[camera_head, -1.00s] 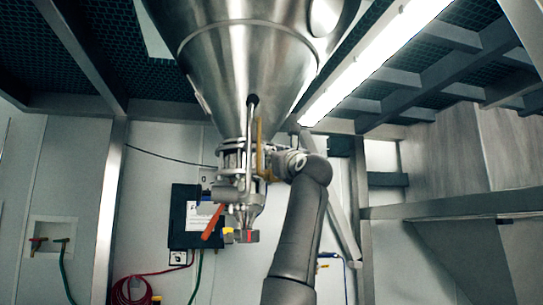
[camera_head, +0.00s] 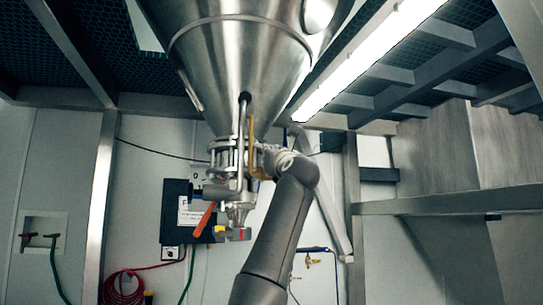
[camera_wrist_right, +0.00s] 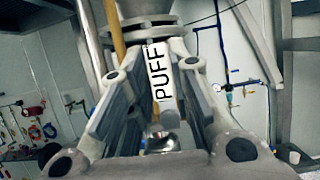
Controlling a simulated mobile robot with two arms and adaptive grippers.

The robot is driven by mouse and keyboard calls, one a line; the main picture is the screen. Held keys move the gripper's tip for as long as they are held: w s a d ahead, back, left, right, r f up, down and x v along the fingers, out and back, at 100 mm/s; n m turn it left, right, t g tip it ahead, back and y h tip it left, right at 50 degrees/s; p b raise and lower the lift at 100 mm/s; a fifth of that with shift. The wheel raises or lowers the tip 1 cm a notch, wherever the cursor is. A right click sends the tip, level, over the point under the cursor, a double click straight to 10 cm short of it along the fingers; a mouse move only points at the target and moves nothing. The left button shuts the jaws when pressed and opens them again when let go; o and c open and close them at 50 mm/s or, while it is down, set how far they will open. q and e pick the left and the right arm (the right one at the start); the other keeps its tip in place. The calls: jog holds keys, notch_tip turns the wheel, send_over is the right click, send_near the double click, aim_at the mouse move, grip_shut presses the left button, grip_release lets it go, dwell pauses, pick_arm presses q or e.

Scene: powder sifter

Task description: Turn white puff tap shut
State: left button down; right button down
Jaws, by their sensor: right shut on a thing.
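The white puff tap (camera_wrist_right: 159,85), its label reading PUFF, stands upright between the fingers of my right gripper (camera_wrist_right: 155,118) in the right wrist view. The gripper is shut on it, with one finger on each side. In the head view my right arm comes up from below, and its gripper is beside the valve assembly (camera_head: 227,160) under the steel hopper. The valve fittings and my wrist largely hide the tap and fingertips there. My left gripper is not in view.
The steel hopper (camera_head: 245,60) hangs directly above. An orange handle (camera_head: 204,219) sticks out below the valve at left. A dark wall box (camera_head: 174,215) and a red hose (camera_head: 125,288) are behind. A metal beam (camera_head: 450,203) runs along the right.

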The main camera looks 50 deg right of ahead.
jog(key=c, duration=1.3)
grip_release()
jog(key=shift+v, duration=6)
jog(key=shift+f, duration=0.2)
